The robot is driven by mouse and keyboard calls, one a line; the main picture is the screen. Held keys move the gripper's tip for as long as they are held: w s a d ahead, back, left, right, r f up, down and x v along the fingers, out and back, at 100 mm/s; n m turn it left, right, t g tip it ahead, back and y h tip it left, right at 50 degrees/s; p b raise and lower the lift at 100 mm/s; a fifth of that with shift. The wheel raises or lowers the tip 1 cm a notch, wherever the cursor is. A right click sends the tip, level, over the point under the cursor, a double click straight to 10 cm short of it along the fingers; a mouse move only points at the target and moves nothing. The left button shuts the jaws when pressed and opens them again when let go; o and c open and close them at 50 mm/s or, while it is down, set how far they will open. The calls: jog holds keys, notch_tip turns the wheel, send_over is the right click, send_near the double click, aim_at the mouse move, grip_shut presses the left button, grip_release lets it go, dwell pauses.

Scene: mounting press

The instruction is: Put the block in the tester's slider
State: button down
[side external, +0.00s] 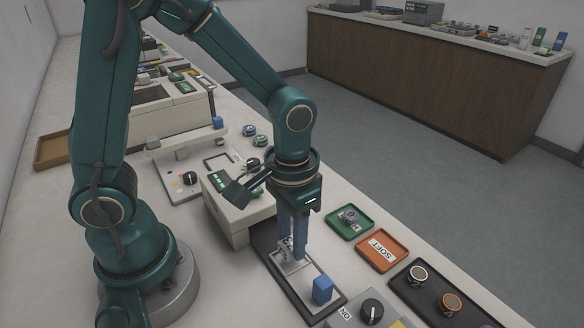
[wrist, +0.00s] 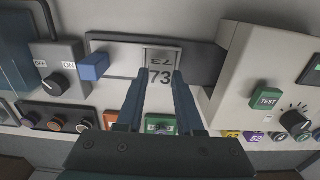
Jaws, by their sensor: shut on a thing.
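My gripper (wrist: 160,78) points down with its two blue-grey fingers closed on a small light grey block (wrist: 160,76) marked 73. In the side view my gripper (side external: 293,248) is low over the tester's slider, a pale plate (side external: 304,282) on a dark base (side external: 268,246) with a blue knob (side external: 322,290) at its near end. The blue knob (wrist: 94,67) is left of the fingers in the wrist view. The fingers hide much of the block in the side view, and I cannot tell whether it touches the slider. The white tester (side external: 238,213) stands beside the slider; its green TEST button (wrist: 266,97) shows in the wrist view.
A rotary switch box (side external: 370,312) stands near the slider's near end. A green tray (side external: 350,220), an orange SOFT tray (side external: 382,250) and a black tray with round pieces (side external: 437,290) lie to the right. Other bench equipment stands behind at the left.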

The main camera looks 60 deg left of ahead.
jog(key=shift+f, duration=0.75)
jog(key=shift+f, duration=0.15)
jog(key=c, duration=0.5)
grip_release()
jog(key=shift+c, duration=0.2)
notch_tip(320, 180, up, 12)
jog(key=s+a+r+t, duration=0.1)
jog(key=s+a+t, duration=0.3)
jog(key=s+t, duration=0.1)
jog(key=shift+s+r+t, duration=0.25)
jog(key=shift+t, duration=0.05)
